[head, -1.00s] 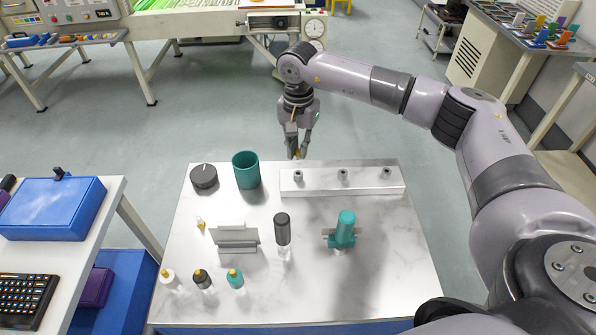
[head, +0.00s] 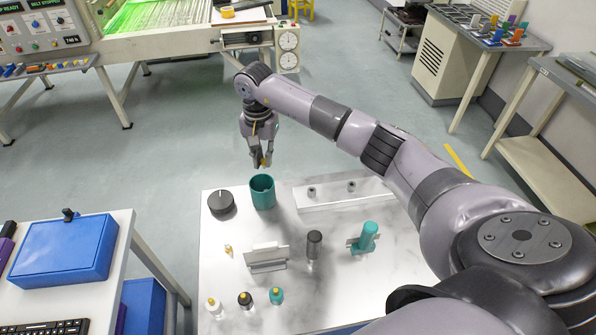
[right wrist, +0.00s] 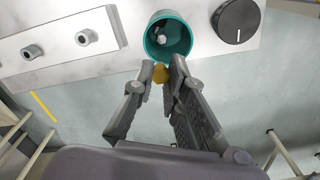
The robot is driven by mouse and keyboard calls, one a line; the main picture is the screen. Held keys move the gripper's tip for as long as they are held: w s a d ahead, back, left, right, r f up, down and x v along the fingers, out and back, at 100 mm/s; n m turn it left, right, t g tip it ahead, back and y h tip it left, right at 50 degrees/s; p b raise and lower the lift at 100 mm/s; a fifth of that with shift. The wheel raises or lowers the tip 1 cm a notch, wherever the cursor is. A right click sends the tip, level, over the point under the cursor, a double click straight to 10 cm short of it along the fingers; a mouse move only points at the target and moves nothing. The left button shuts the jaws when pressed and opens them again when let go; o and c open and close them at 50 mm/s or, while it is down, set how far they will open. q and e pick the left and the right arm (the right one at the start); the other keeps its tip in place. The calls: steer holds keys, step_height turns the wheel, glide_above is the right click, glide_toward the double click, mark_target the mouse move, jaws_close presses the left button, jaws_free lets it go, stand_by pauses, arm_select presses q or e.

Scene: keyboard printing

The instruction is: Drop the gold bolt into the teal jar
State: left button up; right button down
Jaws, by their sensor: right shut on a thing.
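The gold bolt (head: 264,163) is between the fingertips of my right gripper (head: 262,164), which is shut on it. The bolt also shows in the right wrist view (right wrist: 160,73), at the fingertips beside the jar's rim. The open-topped teal jar (head: 263,199) stands upright on the white table, just below the gripper in the head view. The right wrist view looks into the jar (right wrist: 184,38), where a small light-grey piece (right wrist: 170,37) shows. The bolt appears outside the mouth in that view; its exact height is unclear. My left gripper is not in view.
A dark round knob-like disc (head: 221,204) stands left of the jar. A pale block with grey sockets (head: 330,194) lies right of it. A grey holder (head: 266,258), a dark cylinder (head: 314,246), a teal-topped piece (head: 366,238) and small bottles (head: 245,300) stand nearer.

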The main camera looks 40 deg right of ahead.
steer(key=shift+f, duration=0.35)
steer(key=f+b, duration=0.1)
steer(key=f, duration=0.1)
steer(key=f+b, duration=0.1)
steer(key=f, duration=0.1)
steer(key=shift+s+d, duration=0.1)
steer(key=shift+d, duration=0.1)
steer(key=shift+f, duration=0.55)
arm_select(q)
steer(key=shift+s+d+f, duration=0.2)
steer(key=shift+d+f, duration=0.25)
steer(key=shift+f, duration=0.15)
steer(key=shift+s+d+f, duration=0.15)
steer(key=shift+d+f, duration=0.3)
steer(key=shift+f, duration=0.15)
arm_select(e)
steer(key=shift+f, duration=0.1)
steer(key=c, duration=1.5)
jaws_free()
steer(key=shift+c, duration=0.2)
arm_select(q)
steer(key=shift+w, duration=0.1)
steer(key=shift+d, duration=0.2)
arm_select(e)
step_height(320, 180, up, 12)
